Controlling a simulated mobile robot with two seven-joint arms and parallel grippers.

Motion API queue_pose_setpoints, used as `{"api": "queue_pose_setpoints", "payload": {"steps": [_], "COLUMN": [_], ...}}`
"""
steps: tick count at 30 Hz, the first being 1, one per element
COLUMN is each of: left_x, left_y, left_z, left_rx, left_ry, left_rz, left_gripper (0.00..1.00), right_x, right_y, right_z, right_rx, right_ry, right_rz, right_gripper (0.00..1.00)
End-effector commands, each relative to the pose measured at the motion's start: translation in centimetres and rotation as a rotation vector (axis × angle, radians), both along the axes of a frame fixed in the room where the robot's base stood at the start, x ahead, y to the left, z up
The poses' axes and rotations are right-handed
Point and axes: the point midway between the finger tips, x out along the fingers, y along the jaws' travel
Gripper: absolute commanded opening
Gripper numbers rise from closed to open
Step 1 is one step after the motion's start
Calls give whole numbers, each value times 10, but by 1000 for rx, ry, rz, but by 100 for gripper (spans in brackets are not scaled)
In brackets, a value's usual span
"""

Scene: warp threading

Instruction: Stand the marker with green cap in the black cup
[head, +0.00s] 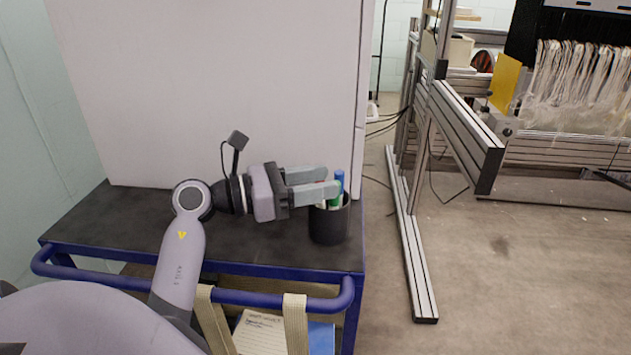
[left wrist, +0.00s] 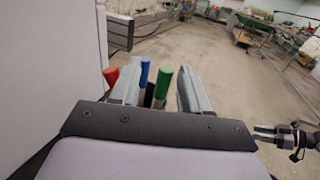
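The black cup (head: 330,224) stands near the right end of the dark cart top. The marker with green cap (head: 335,188) shows above its rim, partly behind a finger. In the left wrist view the green cap (left wrist: 162,83) is upper end up, leaning slightly, its lower part going down toward the dark cup. My left gripper (head: 325,179) is at the cup's mouth, its fingers apart. In the left wrist view the green marker is between the fingers, nearer the right one, with a visible gap to the left one. My right gripper (left wrist: 264,133) shows small at the right edge there.
A blue-capped marker (left wrist: 144,72) also stands at the cup, between the fingers in the left wrist view. A red-capped marker (left wrist: 111,76) is beside the left finger. A pale panel (head: 220,90) rises behind the cart top (head: 130,225). A metal loom frame (head: 465,130) stands right.

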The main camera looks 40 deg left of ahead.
Motion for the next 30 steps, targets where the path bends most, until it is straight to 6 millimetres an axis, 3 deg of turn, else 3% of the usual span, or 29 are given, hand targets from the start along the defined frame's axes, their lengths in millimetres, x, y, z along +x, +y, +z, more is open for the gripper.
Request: {"api": "queue_pose_setpoints", "payload": {"steps": [8,21,30], "left_x": [-8,-55,-58], "left_y": [7,40,42], "left_z": [-1,-1,0], "left_rx": [1,1,1], "left_ry": [2,2,-1], "left_rz": [2,1,0], "left_gripper": [46,46,46], "right_x": [-3,-3,-2], "right_y": [1,2,4], "right_z": [-3,-4,-1], "right_rx": [5,3,7], "right_ry": [7,7,-1], "right_rz": [-3,0,4], "right_gripper": [46,46,46]}}
